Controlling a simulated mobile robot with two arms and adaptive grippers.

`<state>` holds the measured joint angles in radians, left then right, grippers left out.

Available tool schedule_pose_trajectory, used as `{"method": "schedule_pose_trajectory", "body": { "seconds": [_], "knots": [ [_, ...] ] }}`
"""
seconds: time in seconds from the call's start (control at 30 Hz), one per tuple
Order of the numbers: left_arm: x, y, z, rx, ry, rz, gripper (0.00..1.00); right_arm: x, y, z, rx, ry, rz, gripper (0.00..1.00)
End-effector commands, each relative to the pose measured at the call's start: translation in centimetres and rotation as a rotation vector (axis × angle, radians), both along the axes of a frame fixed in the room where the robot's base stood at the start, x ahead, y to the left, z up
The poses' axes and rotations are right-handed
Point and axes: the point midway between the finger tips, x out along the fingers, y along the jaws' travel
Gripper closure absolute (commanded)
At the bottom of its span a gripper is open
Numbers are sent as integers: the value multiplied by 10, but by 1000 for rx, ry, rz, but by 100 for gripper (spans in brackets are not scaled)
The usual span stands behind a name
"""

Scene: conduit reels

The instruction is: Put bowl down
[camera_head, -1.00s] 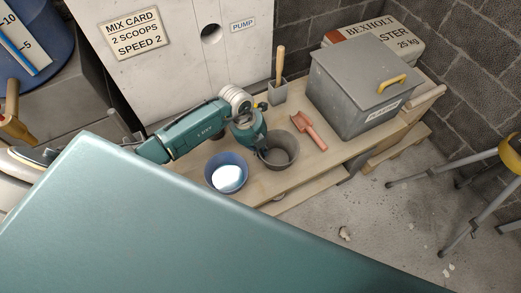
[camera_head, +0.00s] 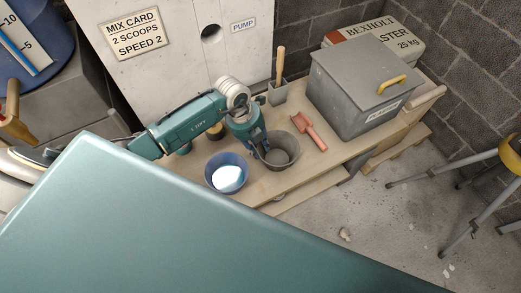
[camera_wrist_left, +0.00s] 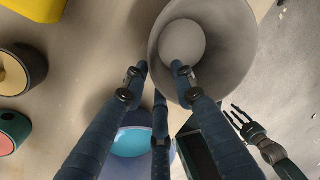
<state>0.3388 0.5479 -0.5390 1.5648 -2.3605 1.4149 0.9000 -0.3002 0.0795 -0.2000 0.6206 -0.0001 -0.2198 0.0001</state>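A grey bowl (camera_head: 284,150) stands upright on the wooden bench (camera_head: 330,158); its pale inner floor shows in the left wrist view (camera_wrist_left: 225,50). My left gripper (camera_head: 262,150) is at the bowl's left rim. In the left wrist view its fingers (camera_wrist_left: 159,72) are spread, with one overlapping the bowl's inside and the others outside the wall. Contact with the rim is not clear. My right gripper (camera_wrist_left: 239,118) shows at the lower right of the left wrist view, fingers apart and empty.
A blue bowl (camera_head: 226,173) with white contents stands left of the grey bowl, close to it. An orange scoop (camera_head: 309,132) lies to the right. A grey lidded box (camera_head: 349,98) and a holder with a wooden-handled tool (camera_head: 278,92) stand behind.

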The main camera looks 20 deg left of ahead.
Motion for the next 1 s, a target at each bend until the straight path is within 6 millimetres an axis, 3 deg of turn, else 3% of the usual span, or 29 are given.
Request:
{"method": "schedule_pose_trajectory", "body": {
  "seconds": [0.2, 0.4, 0.6, 1.0],
  "knots": [
    [-3, 11, 48, 1, -5, -1, 74, 0, 0, -2, 0, 0, 0, 61],
    [-7, 17, 77, 0, -3, 0, 74, 0, 0, -3, 0, 0, 0, 61],
    [-9, 19, 86, 0, 0, 0, 74, 0, 0, -3, 0, 1, 0, 61],
    [-9, 18, 86, 0, 0, 0, 74, -1, 0, -3, 0, 1, 0, 61]
  ]
}}
